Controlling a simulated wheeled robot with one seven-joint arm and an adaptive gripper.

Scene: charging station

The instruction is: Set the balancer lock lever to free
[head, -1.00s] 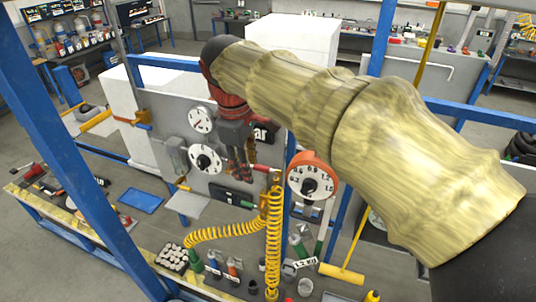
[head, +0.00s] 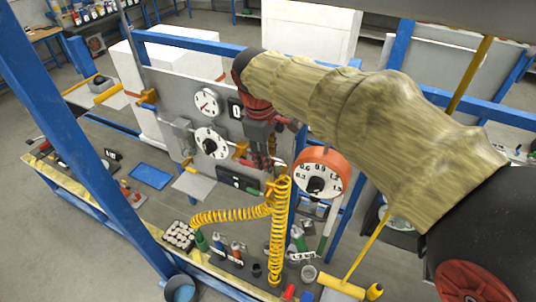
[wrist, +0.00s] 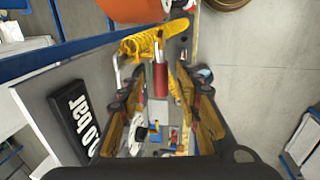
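The orange balancer (head: 320,163) with a white dial hangs to the right of my gripper (head: 264,160) in the head view. Its orange body also shows at the top left of the wrist view (wrist: 115,10). My gripper points down in front of the grey panel and partly hides it. In the wrist view my gripper's fingers (wrist: 162,118) stand apart, with nothing clearly held between them. A red cylinder (wrist: 160,80) shows beyond the fingertips; I cannot tell whether it belongs to the lock lever. I cannot make out the lever itself or its setting.
A yellow coiled hose (head: 280,235) hangs close below my gripper. A blue post (head: 60,130) stands at left. Bottles and a parts tray (head: 178,236) occupy the bench.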

